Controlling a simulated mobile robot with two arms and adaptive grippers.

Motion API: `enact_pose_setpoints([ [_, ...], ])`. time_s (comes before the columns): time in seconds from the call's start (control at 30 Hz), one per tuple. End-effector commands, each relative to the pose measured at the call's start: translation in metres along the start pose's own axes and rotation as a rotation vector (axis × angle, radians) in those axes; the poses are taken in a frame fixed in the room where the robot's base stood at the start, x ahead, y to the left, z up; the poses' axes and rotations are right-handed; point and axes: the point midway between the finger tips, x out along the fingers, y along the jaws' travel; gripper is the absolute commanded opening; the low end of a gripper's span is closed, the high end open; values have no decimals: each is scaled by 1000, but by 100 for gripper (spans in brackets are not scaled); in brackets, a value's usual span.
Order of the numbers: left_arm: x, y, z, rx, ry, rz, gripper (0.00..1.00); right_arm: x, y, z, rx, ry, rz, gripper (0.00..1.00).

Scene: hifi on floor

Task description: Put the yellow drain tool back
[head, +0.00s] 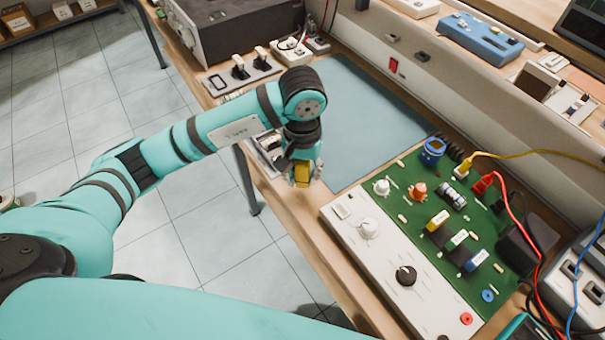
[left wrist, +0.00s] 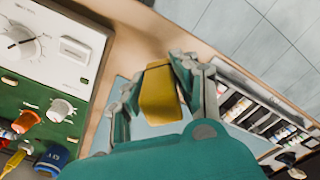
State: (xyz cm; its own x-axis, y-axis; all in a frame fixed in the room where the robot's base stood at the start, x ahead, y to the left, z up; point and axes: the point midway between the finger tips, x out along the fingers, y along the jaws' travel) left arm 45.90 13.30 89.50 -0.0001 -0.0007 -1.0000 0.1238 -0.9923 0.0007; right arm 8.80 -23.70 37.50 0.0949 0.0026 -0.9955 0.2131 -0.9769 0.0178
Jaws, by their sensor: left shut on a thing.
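The yellow drain tool (head: 302,174) is a small yellow block between the fingers of my left gripper (head: 303,168). In the left wrist view the same yellow tool (left wrist: 160,95) shows upright between the two jointed grey and teal fingers, and my left gripper (left wrist: 158,90) is shut on it. It is over the bench's front edge, left of the green circuit board panel (head: 400,215) and near the blue-grey mat (head: 365,110). My gripper hides part of the tool. My right gripper is not in view.
A tray of small parts (left wrist: 262,115) lies beside my left gripper. Yellow and red leads (head: 510,200) run to the right. Most of the mat is clear.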

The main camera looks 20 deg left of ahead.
Motion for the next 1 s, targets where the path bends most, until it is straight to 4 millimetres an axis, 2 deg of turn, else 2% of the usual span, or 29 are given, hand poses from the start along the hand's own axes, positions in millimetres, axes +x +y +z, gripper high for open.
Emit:
enact_pose_setpoints([
  [0.17, 18, 0, 1, 0, -1, 1, 0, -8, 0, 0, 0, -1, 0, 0],
  [0.57, 24, 0, 0, 0, 2, 0, 0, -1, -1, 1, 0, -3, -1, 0],
  [0.6, 23, 0, 0, 0, 1, 0, 33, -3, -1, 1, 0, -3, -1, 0],
  [0.7, 23, 0, 1, 0, 0, 0, 46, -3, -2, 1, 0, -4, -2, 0],
  [0.77, 23, 0, 1, 0, 0, 0, 52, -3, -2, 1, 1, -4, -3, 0],
  [1.0, 22, 0, 1, 0, 0, 0, 52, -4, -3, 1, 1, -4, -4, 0],
])
